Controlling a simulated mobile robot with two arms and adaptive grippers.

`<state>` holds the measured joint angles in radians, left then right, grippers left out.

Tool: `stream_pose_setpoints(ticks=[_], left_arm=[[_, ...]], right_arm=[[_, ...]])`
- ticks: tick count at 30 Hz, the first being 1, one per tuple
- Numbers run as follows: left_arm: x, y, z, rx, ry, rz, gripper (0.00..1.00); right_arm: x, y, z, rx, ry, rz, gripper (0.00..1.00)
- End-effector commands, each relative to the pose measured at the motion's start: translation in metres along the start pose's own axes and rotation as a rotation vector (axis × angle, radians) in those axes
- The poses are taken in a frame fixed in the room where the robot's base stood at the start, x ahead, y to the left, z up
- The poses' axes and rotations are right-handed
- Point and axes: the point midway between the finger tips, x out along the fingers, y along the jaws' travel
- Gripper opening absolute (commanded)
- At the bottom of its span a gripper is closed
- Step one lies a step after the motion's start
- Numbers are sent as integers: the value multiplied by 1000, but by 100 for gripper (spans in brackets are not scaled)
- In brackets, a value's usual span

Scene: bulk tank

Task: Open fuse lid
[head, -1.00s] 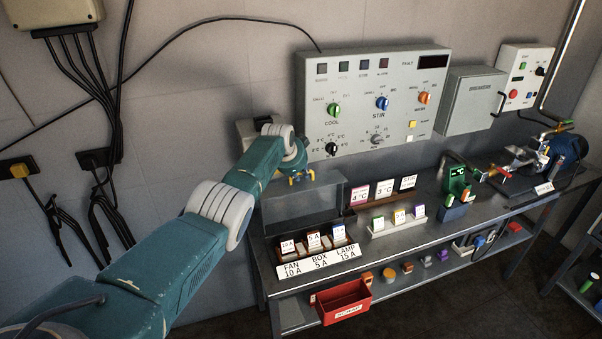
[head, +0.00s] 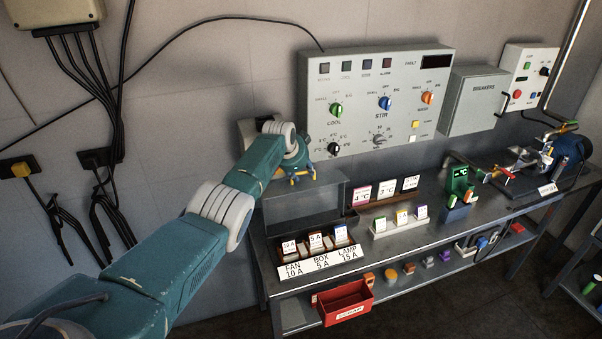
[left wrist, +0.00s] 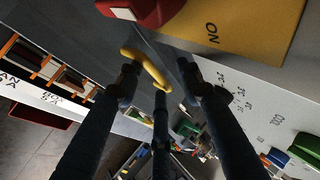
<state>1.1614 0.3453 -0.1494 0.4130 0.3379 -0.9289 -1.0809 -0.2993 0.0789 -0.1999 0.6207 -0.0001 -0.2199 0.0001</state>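A grey box (head: 290,212) stands at the left end of the bench, behind the fuse rack. A curved yellow handle (left wrist: 150,66) shows in the left wrist view over a dark grey surface. It seems to be the lid's handle; yellow also shows at the box top in the head view. My left gripper (head: 298,174) is above the box. In the left wrist view its dark fingers (left wrist: 160,76) are spread around the handle, with a gap on the right side. Whether a finger touches it I cannot tell. The lid looks down. My right gripper is not in view.
Labelled fuses stand in a rack (head: 320,265) in front of the box. The control panel (head: 375,100) is on the wall behind. A yellow plate (left wrist: 240,25) with a red part (left wrist: 145,10) is close to the fingers. A red bin (head: 345,302) hangs below.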

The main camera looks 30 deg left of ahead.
Motion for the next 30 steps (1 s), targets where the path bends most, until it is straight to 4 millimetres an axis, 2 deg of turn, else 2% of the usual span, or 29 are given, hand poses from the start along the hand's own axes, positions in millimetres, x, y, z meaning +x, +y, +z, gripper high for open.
stream_pose_setpoints(ticks=[1, 19, 26, 30], left_arm=[[-2, -5, 0, 2, 1, -9, 35], [-2, 0, 3, 5, -6, 0, 35], [-18, 0, 3, 6, -6, -1, 35], [-36, 0, 3, 6, -5, -2, 35]], right_arm=[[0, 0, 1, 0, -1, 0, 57], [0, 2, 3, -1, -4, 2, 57], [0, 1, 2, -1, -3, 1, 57], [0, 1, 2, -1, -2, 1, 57]])
